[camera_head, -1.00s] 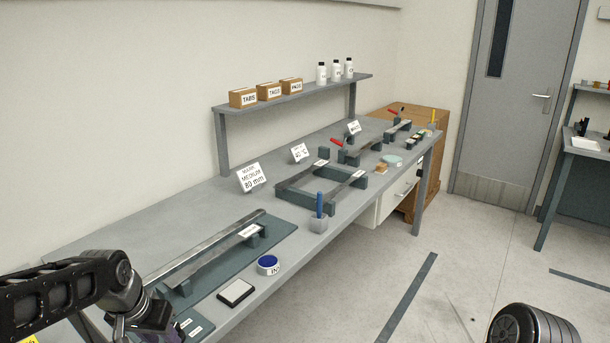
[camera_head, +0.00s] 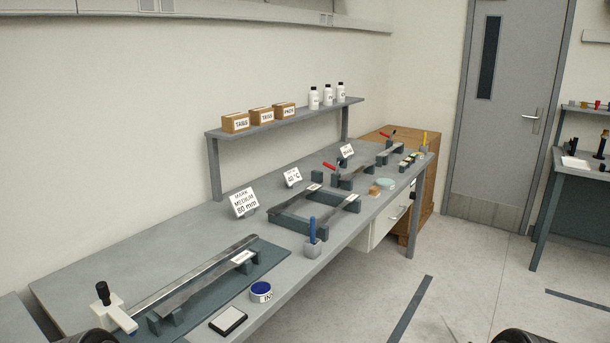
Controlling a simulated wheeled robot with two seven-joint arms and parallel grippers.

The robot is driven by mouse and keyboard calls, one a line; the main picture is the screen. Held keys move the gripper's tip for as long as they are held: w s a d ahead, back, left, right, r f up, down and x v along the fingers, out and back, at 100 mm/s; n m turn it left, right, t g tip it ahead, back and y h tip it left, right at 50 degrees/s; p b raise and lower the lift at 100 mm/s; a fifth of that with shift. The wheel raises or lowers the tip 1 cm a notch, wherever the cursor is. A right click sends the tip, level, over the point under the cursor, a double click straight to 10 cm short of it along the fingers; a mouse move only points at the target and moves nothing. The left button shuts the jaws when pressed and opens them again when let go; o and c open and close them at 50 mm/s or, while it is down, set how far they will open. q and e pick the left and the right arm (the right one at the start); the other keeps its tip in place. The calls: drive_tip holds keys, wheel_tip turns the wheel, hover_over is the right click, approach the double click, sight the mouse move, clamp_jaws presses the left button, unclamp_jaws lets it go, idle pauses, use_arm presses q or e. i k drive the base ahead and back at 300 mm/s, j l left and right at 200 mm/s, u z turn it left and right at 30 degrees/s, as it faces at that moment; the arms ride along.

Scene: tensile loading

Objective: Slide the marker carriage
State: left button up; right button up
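The marker carriage (camera_head: 117,316) is a white block with a black knob on a short post. It sits at the near left end of a long metal rail (camera_head: 196,273). The rail lies on a dark green mat (camera_head: 268,255) on the grey bench, beside a flat strip on two dark supports. A sign (camera_head: 243,203) behind reads "MARK MEDIUM 80 mm". Neither of my grippers shows; only small dark parts of my arms cut the bottom edge.
A blue ink pot (camera_head: 261,292) and a dark-framed white pad (camera_head: 228,320) lie near the bench's front edge. A holder with a blue pen (camera_head: 312,237), a frame fixture (camera_head: 290,222) and red-handled clamps stand farther along. The back left of the bench is clear.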

sight(109, 314)
drive_tip(key=u, duration=1.1)
drive_tip(key=z, duration=0.1)
drive_tip(key=k+l, duration=0.05)
